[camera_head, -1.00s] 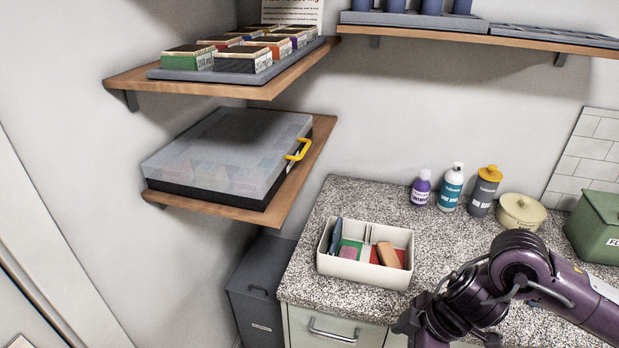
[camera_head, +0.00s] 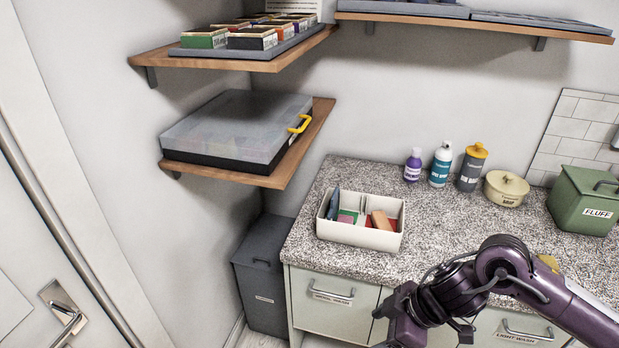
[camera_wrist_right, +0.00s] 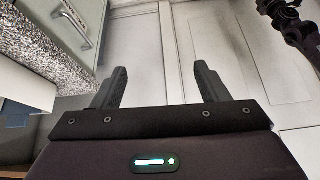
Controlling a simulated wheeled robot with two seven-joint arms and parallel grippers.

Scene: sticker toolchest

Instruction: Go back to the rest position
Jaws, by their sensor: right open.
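My right arm comes in from the lower right of the head view, over the front of the counter, bent downward; its hand end is at the bottom edge and its fingertips do not show clearly. In the right wrist view my right gripper (camera_wrist_right: 160,82) is open, its two black fingers wide apart with nothing between them. Below it are pale floor and door panels. My left gripper is not in the head view; a dark arm part at the top right of the wrist view cannot be told clearly.
A speckled counter (camera_head: 277,246) holds a white bin (camera_head: 356,235) with several items, three bottles, a cream pot (camera_head: 505,188) and a green FLUFF box (camera_head: 585,203). Drawers lie below. A clear-lidded case (camera_head: 235,130) sits on the lower shelf. A dark bin (camera_head: 262,275) stands beside the counter.

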